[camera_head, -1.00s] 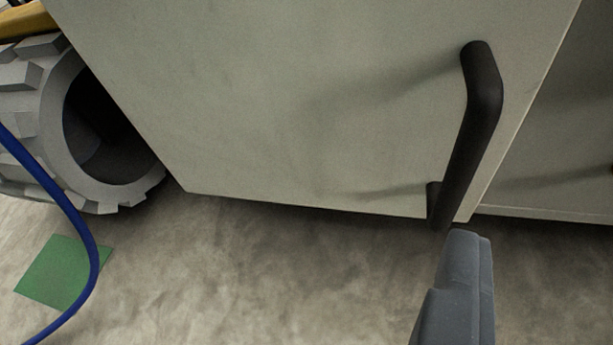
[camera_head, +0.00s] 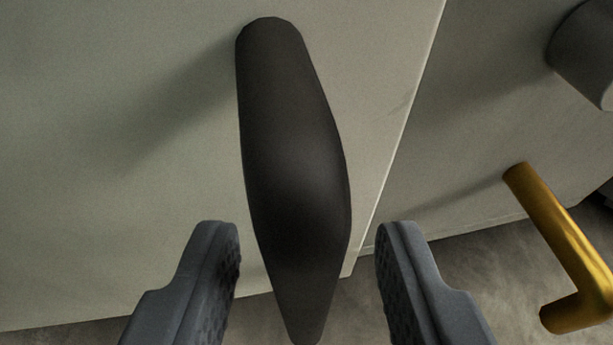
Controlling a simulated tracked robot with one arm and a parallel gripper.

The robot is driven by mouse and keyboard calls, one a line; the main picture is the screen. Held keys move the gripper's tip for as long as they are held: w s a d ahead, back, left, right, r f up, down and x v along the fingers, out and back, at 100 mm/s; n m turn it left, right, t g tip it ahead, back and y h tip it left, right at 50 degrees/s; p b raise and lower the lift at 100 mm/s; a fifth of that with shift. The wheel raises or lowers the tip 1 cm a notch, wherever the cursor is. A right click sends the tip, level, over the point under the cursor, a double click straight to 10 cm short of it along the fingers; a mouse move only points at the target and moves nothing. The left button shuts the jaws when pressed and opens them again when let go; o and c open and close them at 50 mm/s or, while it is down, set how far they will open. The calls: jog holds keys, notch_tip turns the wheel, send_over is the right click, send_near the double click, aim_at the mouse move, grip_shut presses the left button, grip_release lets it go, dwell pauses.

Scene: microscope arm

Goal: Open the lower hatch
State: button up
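The hatch (camera_head: 90,110) is a pale grey-green panel that fills the left and middle of the view. Its right edge runs slanting beside the neighbouring panel, and it looks closed. A thick black bar handle (camera_head: 295,150) stands out from the hatch near that edge. My gripper (camera_head: 308,240) is open, with one grey finger to the left of the handle and the other to its right. Neither finger visibly touches the handle. The handle's lower end runs out of the picture between the fingers.
A yellow handle (camera_head: 560,245) stands out from the neighbouring panel (camera_head: 475,130) at the right. A grey cylindrical part (camera_head: 585,55) juts out at the upper right. Bare grey floor (camera_head: 440,265) shows below the panels.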

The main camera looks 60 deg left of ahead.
jog(key=shift+x, duration=0.75)
grip_shut()
jog(key=shift+s, duration=0.15)
